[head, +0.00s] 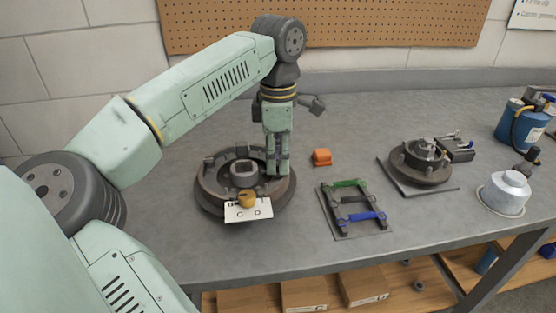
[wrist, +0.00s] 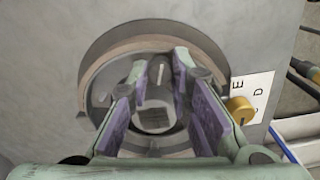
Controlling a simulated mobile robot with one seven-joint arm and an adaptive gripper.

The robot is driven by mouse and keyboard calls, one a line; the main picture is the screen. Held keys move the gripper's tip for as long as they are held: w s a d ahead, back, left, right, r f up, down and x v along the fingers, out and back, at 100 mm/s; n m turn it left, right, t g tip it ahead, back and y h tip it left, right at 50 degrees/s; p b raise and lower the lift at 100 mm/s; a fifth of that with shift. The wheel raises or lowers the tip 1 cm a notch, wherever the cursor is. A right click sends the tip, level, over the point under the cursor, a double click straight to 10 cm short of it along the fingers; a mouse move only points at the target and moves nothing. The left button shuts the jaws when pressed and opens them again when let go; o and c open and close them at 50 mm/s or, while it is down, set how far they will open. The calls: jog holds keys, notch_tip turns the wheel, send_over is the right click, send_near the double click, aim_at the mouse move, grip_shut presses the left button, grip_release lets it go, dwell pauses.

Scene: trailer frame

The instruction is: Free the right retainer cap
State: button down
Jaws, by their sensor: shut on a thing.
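A round dark brake assembly (head: 210,200) lies on the grey bench, with a raised square-socketed hub at its middle. It also shows below the fingers in the wrist view (wrist: 97,75). My gripper (head: 278,168) points straight down at the assembly's right side. In the wrist view my gripper (wrist: 160,75) has its purple-padded fingers closed in on a small grey part over the assembly. That part matches the right retainer cap in place, but the fingers hide most of it. A brass knob (head: 247,198) and a white lettered card (head: 240,213) are at the assembly's front edge.
A rack with green and blue handled tools (head: 327,208) lies further right. Bench between these is clear.

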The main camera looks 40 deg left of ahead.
jog(key=shift+n+b, duration=0.35)
jog(key=shift+n, duration=1.55)
jog(key=c, duration=1.4)
grip_release()
jog(key=shift+c, duration=0.2)
